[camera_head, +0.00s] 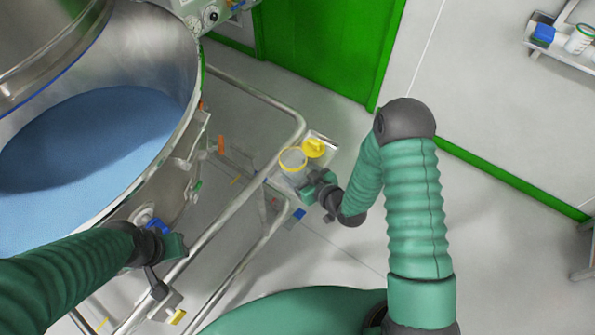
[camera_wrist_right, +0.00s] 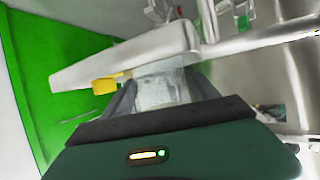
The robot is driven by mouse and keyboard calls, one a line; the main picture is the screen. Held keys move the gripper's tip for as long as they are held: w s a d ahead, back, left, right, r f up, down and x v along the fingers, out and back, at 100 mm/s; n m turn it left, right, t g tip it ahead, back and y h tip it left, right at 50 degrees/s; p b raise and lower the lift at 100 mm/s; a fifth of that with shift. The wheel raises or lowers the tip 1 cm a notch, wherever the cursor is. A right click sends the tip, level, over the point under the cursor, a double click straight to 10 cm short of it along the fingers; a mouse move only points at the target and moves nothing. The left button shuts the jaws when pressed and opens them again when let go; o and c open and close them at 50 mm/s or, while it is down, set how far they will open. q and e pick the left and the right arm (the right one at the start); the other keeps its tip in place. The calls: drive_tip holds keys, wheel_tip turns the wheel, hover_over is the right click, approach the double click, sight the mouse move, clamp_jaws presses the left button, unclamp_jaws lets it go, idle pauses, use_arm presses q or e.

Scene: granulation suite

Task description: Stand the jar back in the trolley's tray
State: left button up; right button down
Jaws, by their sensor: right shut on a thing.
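The jar (camera_head: 294,171) is clear with a yellow rim and looks roughly upright in the head view. My right gripper (camera_head: 308,184) is shut on it from the near right side. In the right wrist view the jar (camera_wrist_right: 163,87) sits between the two dark fingers. The trolley's small metal tray (camera_head: 329,138) is right at the jar; I cannot tell whether the jar touches its floor. A yellow lid-like piece (camera_head: 314,148) is beside the jar at the tray. My left gripper (camera_head: 172,247) is by the large vessel's side; its fingers are not clear.
A large steel vessel (camera_head: 165,60) with blue contents fills the left. Tubular trolley rails (camera_head: 249,190) run beside it. A wall shelf (camera_head: 560,55) with a white container (camera_head: 580,39) is at the upper right. Open grey floor lies around the trolley.

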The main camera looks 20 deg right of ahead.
drive_tip(key=shift+s+d, duration=0.1)
drive_tip(key=shift+d, duration=0.05)
drive_tip(key=shift+c, duration=1.1)
unclamp_jaws()
drive_tip(key=shift+d, duration=0.1)
